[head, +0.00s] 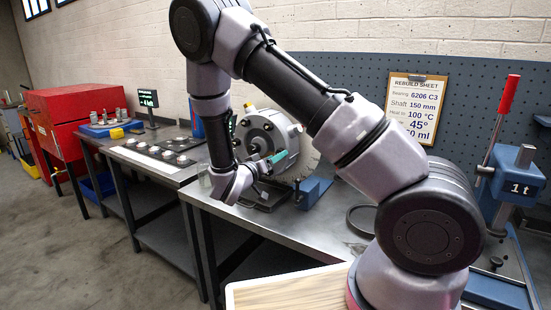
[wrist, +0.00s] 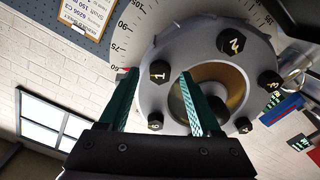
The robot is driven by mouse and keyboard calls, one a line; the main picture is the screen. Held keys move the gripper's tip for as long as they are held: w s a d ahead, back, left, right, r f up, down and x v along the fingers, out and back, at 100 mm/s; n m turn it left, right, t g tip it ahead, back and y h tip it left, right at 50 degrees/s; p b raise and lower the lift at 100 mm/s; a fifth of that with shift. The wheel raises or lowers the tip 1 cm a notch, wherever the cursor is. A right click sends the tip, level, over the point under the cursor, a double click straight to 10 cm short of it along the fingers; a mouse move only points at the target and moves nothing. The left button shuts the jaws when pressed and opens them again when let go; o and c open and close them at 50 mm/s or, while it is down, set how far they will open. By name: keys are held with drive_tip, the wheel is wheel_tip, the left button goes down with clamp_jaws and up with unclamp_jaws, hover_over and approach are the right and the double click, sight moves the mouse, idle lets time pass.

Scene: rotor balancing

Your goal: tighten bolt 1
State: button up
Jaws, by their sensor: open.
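The rotor (head: 262,131) stands on the bench in the head view. In the wrist view its round grey flange (wrist: 205,30) faces me, with several black numbered bolt heads around a tan-coloured centre opening. Bolt 1 (wrist: 159,71) is at the flange's upper left. My gripper (wrist: 160,73) is open, and its two teal fingertips lie to the left and right of bolt 1 in the picture. I see no contact, and the remaining depth to the bolt cannot be told. In the head view my gripper (head: 275,158) is in front of the rotor, and bolt 1 cannot be made out there.
Bolt 2 (wrist: 232,40) and bolt 6 (wrist: 155,121) neighbour bolt 1. A graduated dial (wrist: 128,45) is behind the flange. A blue block (head: 313,191) stands right of the rotor, and a black ring (head: 362,218) lies farther right. A press (head: 513,180) stands at right.

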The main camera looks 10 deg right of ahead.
drive_tip(key=v, duration=1)
drive_tip(key=s+d+r+m+g+y, duration=0.2)
drive_tip(key=s+d+r+g, duration=0.4)
drive_tip(key=d, duration=0.2)
drive_tip(key=s+d+r+m+g+y, duration=0.1)
drive_tip(key=s+d+r+g+y, duration=0.2)
drive_tip(key=s+d+r+g, duration=0.35)
drive_tip(key=s+r+n+t+y, duration=0.2)
drive_tip(key=s+r+t+y, duration=0.5)
drive_tip(key=r, duration=0.6)
drive_tip(key=a+y, duration=0.1)
drive_tip(key=y, duration=0.1)
drive_tip(key=shift+s+r+y, duration=0.15)
drive_tip(key=shift+r+y, duration=0.2)
drive_tip(key=shift+y, duration=0.05)
